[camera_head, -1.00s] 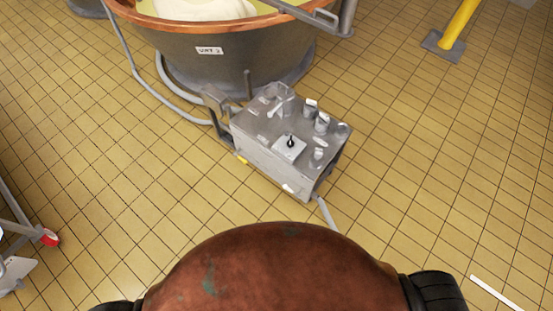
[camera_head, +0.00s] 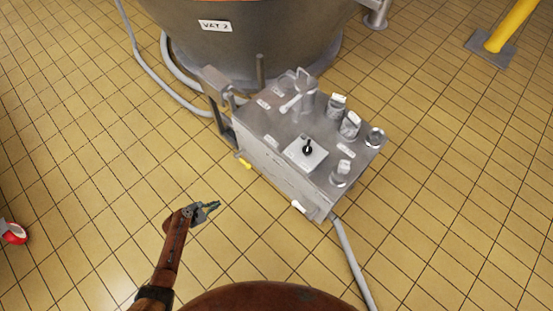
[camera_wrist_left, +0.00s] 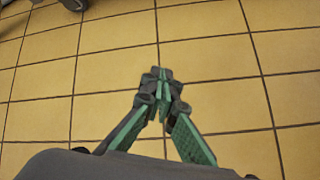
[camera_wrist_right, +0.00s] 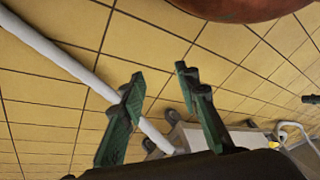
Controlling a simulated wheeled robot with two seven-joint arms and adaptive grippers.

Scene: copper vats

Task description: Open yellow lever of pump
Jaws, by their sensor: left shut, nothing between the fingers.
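The pump (camera_head: 300,140) is a grey metal box with knobs and a small black joystick on top, standing on the floor beside the vat. Its small yellow lever (camera_head: 245,163) sticks out low on the left end of its front side. A white lever (camera_head: 299,206) sits low near the other end. My left gripper (camera_head: 207,209) is shut and empty above the tiles, left of and nearer than the yellow lever, not touching it. The left wrist view shows its green fingers (camera_wrist_left: 160,78) closed over bare tiles. My right gripper (camera_wrist_right: 160,76) is open and empty in the right wrist view.
The large vat (camera_head: 255,50), labelled VAT 2, stands behind the pump. Grey hoses (camera_head: 160,80) run along its left, and a pipe (camera_head: 352,262) leaves the pump toward the front. A yellow post (camera_head: 510,25) stands at the back right. Tiles left of the pump are clear.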

